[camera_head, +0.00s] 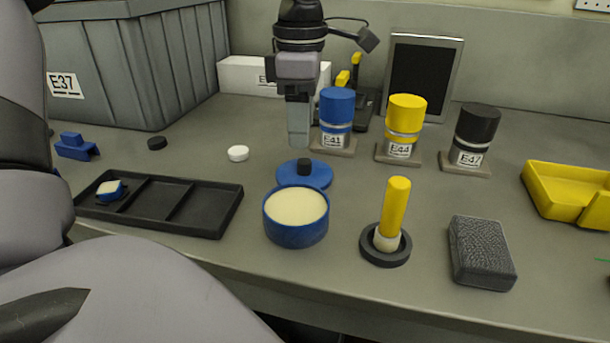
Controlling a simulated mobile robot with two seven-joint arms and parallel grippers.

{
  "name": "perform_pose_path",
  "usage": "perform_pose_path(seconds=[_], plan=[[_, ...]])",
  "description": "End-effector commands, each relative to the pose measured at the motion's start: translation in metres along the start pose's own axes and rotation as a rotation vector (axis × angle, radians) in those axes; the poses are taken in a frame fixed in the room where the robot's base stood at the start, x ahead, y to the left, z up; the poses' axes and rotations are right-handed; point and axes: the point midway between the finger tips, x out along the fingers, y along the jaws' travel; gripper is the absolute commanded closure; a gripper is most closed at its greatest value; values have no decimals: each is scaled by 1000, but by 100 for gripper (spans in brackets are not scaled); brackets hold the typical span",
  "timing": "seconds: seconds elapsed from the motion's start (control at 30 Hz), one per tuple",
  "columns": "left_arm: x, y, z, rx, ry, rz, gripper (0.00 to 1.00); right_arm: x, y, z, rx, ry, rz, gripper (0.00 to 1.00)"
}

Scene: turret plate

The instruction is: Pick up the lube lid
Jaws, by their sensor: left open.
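The lube lid (318,177), a blue disc with a black knob (304,165), lies on the bench just behind a blue tub (297,232) of cream-coloured lube. The tub's near side is in full view, and its top is uncovered. My left gripper (299,140) hangs pointing down, just beyond the lid in the picture. Its fingers are open and hold nothing, and they show apart from the knob. The fingers overlap one another in this view, so the gap between them is hard to see. My right gripper is not in view.
Blue, yellow and black labelled bottles (405,115) stand behind on the right. A black divided tray (205,207) lies left of the tub. A yellow-handled brush (395,205) in a dark ring and a grey block (481,252) stand right. A white cap (238,153) lies left of the gripper.

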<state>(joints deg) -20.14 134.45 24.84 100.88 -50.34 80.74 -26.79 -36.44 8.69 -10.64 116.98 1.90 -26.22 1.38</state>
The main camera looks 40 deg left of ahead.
Motion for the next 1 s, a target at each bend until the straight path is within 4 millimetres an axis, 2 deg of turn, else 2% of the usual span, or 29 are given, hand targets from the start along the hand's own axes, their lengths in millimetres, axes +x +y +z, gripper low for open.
perform_pose_path(seconds=[0.4, 0.7, 0.73, 0.8, 0.9, 1.0], plan=[[56, 1, 4, -1, 1, -5, 45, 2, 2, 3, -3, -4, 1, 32], [62, 2, 5, -1, -1, -1, 45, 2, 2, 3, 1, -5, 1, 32], [62, 2, 5, -1, -1, -1, 48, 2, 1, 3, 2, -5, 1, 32], [62, 2, 5, -1, -1, -1, 71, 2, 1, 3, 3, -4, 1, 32], [62, 2, 5, -1, -1, -1, 100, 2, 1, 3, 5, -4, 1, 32], [62, 2, 5, -1, -1, -1, 100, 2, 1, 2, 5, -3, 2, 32]])
